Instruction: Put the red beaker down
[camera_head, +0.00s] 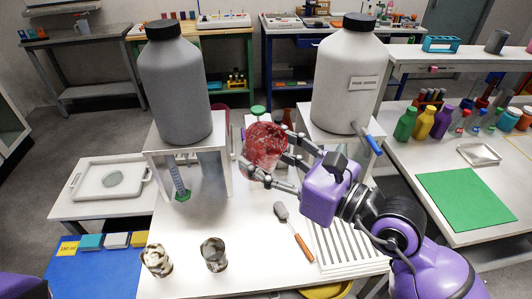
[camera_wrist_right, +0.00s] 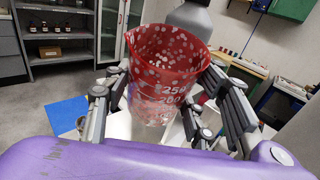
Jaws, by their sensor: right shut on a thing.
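The beaker's base is partly hidden in the right wrist view. My left gripper is not in view; only a purple bit shows at the lower left edge of the head view.
White table is bare around the middle. A green mat (camera_head: 465,199) is at right.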

